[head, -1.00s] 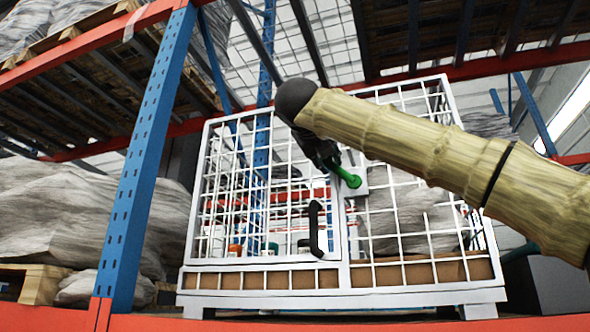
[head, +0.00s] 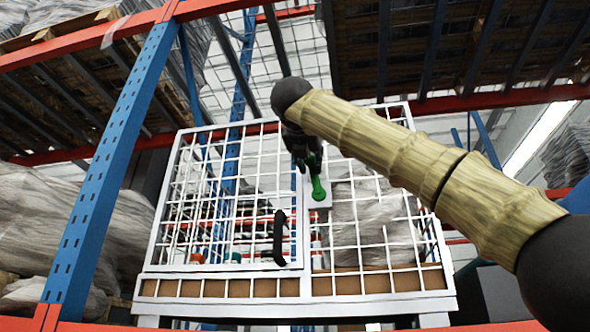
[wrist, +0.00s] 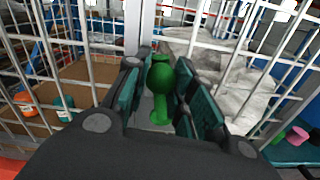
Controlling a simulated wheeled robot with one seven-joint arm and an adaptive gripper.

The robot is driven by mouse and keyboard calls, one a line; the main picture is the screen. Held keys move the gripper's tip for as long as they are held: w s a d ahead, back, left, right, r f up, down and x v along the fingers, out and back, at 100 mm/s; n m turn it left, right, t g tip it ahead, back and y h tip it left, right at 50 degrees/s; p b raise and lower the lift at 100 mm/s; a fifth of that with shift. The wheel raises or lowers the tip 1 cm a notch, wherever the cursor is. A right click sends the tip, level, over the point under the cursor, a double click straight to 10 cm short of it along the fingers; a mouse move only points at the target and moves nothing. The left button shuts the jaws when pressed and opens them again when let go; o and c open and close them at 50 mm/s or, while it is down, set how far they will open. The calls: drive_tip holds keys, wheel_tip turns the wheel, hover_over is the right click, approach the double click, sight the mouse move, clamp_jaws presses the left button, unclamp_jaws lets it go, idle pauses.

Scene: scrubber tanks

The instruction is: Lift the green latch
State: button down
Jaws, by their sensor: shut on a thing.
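The green latch (head: 319,189) is on a pale plate on the white mesh cage (head: 303,286), right of the cage door's edge. Its round end is low and its arm points almost straight up. My gripper (head: 312,160) is at the upper part of the latch and is shut on it. In the wrist view, the green latch (wrist: 160,85) sits between the two teal-padded fingers of my gripper (wrist: 160,78). The fingers hide part of its sides. The black door handle (head: 279,237) is below and left of the latch.
The cage stands on an orange rack beam (head: 300,325), with a blue rack upright (head: 110,165) to its left. Wrapped grey goods (head: 365,215) and several small containers show behind the mesh. An orange container (wrist: 24,104) is at the wrist view's left.

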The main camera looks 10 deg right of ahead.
drive_tip(key=shift+w+d, duration=0.1)
drive_tip(key=shift+d, duration=0.05)
drive_tip(key=c, duration=1.5)
unclamp_jaws()
drive_tip(key=o, duration=0.3)
drive_tip(key=shift+w, duration=0.15)
drive_tip(key=shift+w+d+f, duration=0.1)
drive_tip(key=shift+d, duration=0.1)
drive_tip(key=shift+s+a, duration=0.35)
drive_tip(key=shift+s, duration=0.05)
drive_tip(key=v, duration=1.1)
drive_tip(key=shift+s, duration=0.2)
drive_tip(key=shift+d, duration=0.2)
